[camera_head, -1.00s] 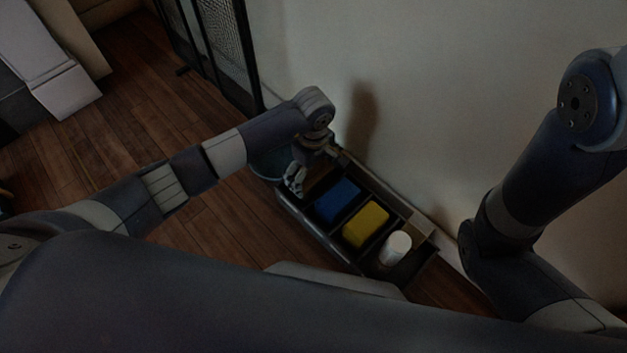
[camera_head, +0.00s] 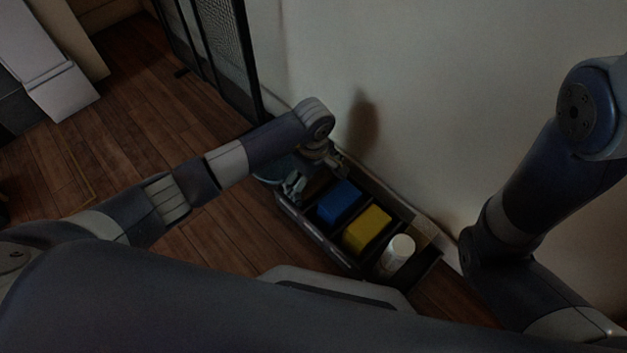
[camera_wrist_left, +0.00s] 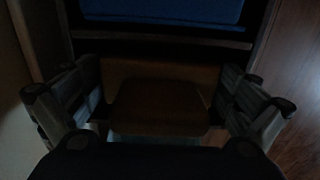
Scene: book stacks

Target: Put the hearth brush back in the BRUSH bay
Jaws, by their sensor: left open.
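A dark divided caddy (camera_head: 318,238) stands on the floor against the wall. My left gripper (camera_head: 294,187) is at its far-left end bay, beside the blue block. In the left wrist view the gripper (camera_wrist_left: 160,108) is open, with a finger pair on each side of a brown, block-like piece (camera_wrist_left: 158,107). This piece looks like the hearth brush, low in the end bay; whether the fingers touch it is too dark to tell. In the head view it is mostly hidden by my wrist. No bay label is readable.
A blue block (camera_head: 340,201), a yellow block (camera_head: 367,229) and a white cylinder (camera_head: 398,254) fill the other bays. A black mesh screen (camera_head: 226,40) stands at the wall behind. Bare wood floor (camera_head: 150,130) lies left. My right arm hangs at the right.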

